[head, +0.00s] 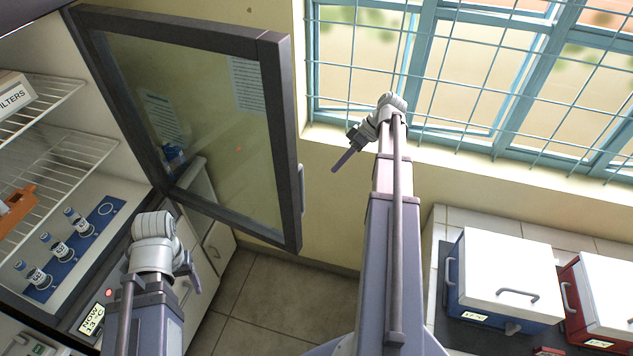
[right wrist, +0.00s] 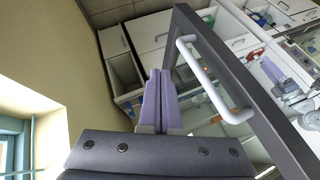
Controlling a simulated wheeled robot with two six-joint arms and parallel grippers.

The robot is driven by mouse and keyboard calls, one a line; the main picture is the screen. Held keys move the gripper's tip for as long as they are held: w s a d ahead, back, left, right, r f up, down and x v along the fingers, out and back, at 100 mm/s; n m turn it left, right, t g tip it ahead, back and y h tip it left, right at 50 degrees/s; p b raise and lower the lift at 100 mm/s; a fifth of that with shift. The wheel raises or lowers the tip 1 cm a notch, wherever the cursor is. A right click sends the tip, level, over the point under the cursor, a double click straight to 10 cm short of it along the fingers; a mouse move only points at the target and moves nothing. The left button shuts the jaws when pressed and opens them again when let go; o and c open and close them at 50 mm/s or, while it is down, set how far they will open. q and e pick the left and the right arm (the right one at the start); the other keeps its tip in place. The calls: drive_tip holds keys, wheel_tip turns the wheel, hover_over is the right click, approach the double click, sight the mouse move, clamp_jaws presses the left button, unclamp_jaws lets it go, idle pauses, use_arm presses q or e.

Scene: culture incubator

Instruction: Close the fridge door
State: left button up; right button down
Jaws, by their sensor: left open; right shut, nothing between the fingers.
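The fridge door (head: 285,150), a glass pane in a dark frame, stands wide open, swung out from the fridge at the left. Its handle (head: 301,188) is on the free edge. In the right wrist view the door frame (right wrist: 235,75) and pale handle (right wrist: 205,80) lie just right of my right gripper (right wrist: 161,75). My right gripper (head: 343,160) is shut and empty, apart from the handle, on the window side of the door's free edge. My left gripper (head: 190,272) is open and empty in front of the fridge, below the door; its fingers are partly hidden.
The fridge holds wire shelves (head: 75,150), a filters box (head: 14,97), an orange item (head: 15,208) and several labelled bottles (head: 57,248). A barred window (head: 460,75) is behind my right arm. Blue (head: 505,280) and red (head: 600,300) boxes stand on the right counter. Floor (head: 270,300) is clear between.

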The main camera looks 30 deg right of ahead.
drive_tip(key=a+f+b, duration=0.7)
drive_tip(key=a, duration=0.2)
drive_tip(key=shift+w+a+f, duration=0.15)
drive_tip(key=shift+w+f, duration=0.1)
drive_tip(key=shift+f, duration=0.15)
